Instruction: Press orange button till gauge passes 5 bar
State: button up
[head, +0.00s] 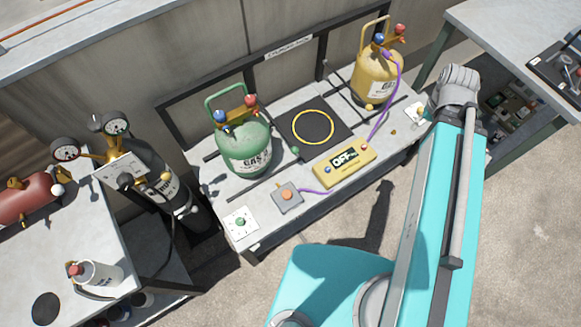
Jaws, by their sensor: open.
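An orange button (287,195) sits on a small grey box near the front edge of the bench. A purple cable runs from the box to a yellow display unit (345,163) reading "OFF". Two round dial gauges, one at far left (66,150) and one beside it (115,124), stand above a dark cylinder; their readings are too small to tell. My turquoise arm reaches up the right side, ending in a grey joint at the bench's right end. My gripper is not visible. Nothing of mine covers the orange button.
A green button (240,222) on a white plate lies left of the orange one. A green GAS cylinder (243,143) and a yellow cylinder (376,75) stand behind, with a black ringed pad (346,137) between. A red tank (28,203) lies on the left table.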

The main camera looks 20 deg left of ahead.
aim_at(286, 194)
jog(key=u, duration=0.85)
jog(key=k, duration=0.55)
jog(key=u, duration=0.45)
jog(key=i, duration=0.5)
jog(key=u, duration=0.05)
